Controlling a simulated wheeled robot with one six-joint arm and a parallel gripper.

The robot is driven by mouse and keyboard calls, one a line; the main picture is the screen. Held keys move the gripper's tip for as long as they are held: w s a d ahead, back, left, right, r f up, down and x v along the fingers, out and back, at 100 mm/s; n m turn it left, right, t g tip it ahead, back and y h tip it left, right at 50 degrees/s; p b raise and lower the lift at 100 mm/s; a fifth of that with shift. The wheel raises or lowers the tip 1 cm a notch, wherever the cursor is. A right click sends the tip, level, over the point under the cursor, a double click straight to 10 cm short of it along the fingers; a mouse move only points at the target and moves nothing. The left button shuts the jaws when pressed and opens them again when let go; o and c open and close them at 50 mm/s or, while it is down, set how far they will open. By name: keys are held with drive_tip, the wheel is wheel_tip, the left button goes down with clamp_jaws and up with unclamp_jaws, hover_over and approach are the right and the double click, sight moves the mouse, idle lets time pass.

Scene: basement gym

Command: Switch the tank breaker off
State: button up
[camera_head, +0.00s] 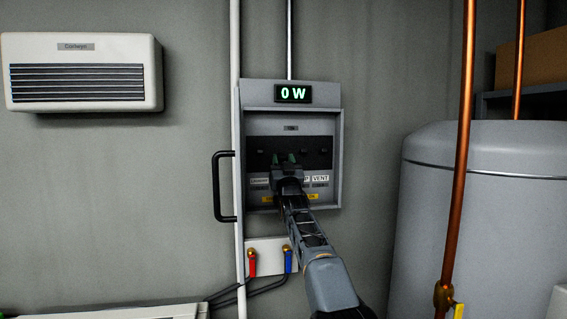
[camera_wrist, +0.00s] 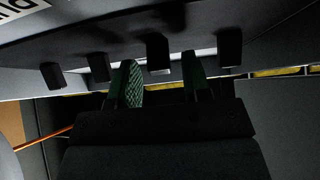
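The grey breaker box (camera_head: 292,123) hangs on the wall, its lit display (camera_head: 293,94) reading "0 W". A row of black breaker levers crosses its inside; the head view shows one at the right (camera_head: 322,153). My gripper (camera_head: 284,160) is in front of the row, its fingers apart. In the wrist view my gripper (camera_wrist: 158,66) has its two green-padded fingers either side of one black lever (camera_wrist: 158,48), with gaps visible on both sides. Other levers stand to the left (camera_wrist: 98,67) and right (camera_wrist: 230,48). A "VENT" label (camera_head: 321,178) is readable; my gripper hides others, and no "tank" label is readable.
A black handle (camera_head: 217,186) sticks out at the box's left edge. A large grey tank (camera_head: 430,220) and copper pipe (camera_head: 461,170) stand right. A white heater (camera_head: 84,72) hangs left.

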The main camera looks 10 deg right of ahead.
drive_tip(key=shift+o, duration=0.3)
drive_tip(key=shift+f, duration=0.15)
drive_tip(key=b+v, duration=0.9)
drive_tip(key=v, duration=0.4)
drive_tip(key=shift+s, duration=0.3)
drive_tip(key=shift+f, duration=0.15)
